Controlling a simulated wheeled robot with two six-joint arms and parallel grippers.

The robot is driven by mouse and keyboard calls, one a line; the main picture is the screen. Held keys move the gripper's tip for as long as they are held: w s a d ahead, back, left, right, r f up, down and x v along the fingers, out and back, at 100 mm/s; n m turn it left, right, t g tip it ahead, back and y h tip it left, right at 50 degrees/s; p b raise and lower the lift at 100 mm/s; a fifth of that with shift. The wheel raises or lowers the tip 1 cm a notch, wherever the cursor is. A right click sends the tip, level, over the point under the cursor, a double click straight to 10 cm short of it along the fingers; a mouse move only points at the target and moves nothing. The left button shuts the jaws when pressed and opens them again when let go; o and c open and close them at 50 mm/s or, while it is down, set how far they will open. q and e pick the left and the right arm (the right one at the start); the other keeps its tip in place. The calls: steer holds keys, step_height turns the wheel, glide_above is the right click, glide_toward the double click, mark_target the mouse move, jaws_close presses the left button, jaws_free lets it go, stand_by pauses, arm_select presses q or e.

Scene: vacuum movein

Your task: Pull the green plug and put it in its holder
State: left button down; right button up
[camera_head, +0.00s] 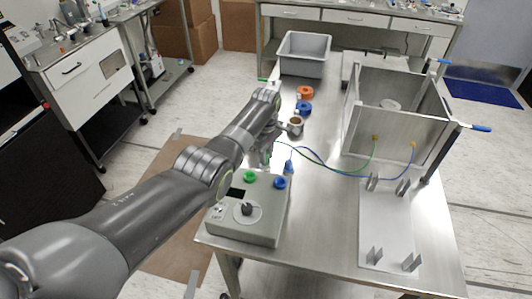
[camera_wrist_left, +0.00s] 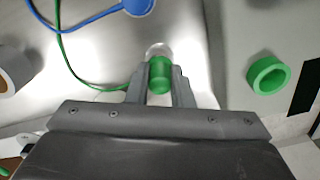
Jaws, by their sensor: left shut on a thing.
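My left gripper (camera_head: 268,156) is shut on the green plug (camera_wrist_left: 159,76), whose body sits between the two fingers in the left wrist view. A pale round end shows just beyond the plug. A thin green cable runs from beside the gripper and, in the head view, reaches the metal chamber (camera_head: 354,131). An empty green ring (camera_head: 249,177) sits on top of the grey control box (camera_head: 239,229); it also shows right of the gripper in the left wrist view (camera_wrist_left: 268,75), apart from the plug. My right gripper is not in view.
A blue plug (camera_head: 289,167) with a blue cable stands near the box, beside a blue ring (camera_head: 280,183). Orange (camera_head: 305,92) and blue rolls (camera_head: 304,109) and a brown-topped roll (camera_head: 295,125) lie behind the gripper. A grey bin (camera_head: 304,68) stands farther back.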

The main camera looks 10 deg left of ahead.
arm_select(q)
steer(key=shift+f, duration=0.25)
stand_by(0.4)
steer(key=shift+f+b, duration=0.3)
stand_by(0.3)
steer(key=c, duration=0.7)
jaws_free()
step_height(320, 180, up, 16)
steer(key=p, duration=1.6)
